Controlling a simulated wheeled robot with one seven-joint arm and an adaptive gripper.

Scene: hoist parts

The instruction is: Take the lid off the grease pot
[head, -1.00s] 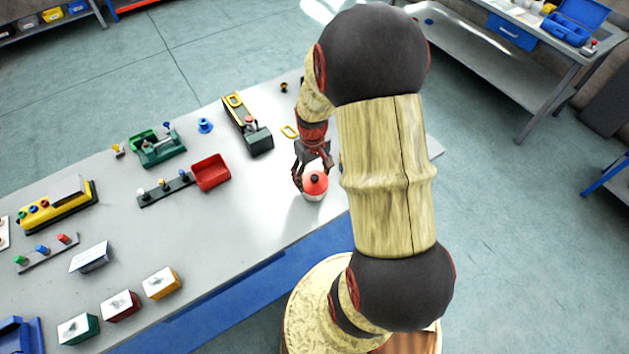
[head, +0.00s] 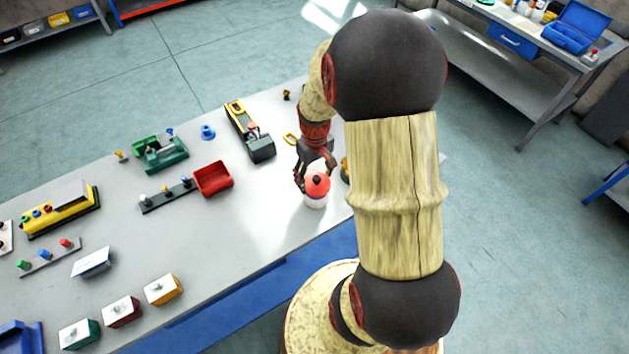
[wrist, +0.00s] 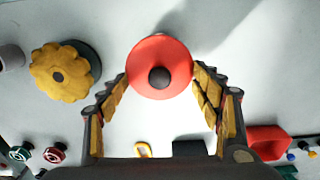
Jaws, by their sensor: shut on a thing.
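The grease pot (head: 316,203) is a small white pot near the table's front edge in the head view. Its red lid (head: 317,187) has a black knob, which faces up in the wrist view (wrist: 159,77). My gripper (wrist: 160,76) is shut on the lid, with one finger at each side of its rim. In the head view my gripper (head: 314,178) reaches the lid from behind. The lid is directly over the pot and seems slightly raised; any gap is too small to be sure of. In the wrist view the lid hides the pot.
A yellow scalloped knob (wrist: 60,76) stands close beside the lid, mostly behind my arm in the head view. The table (head: 245,215) is clear between bin and pot.

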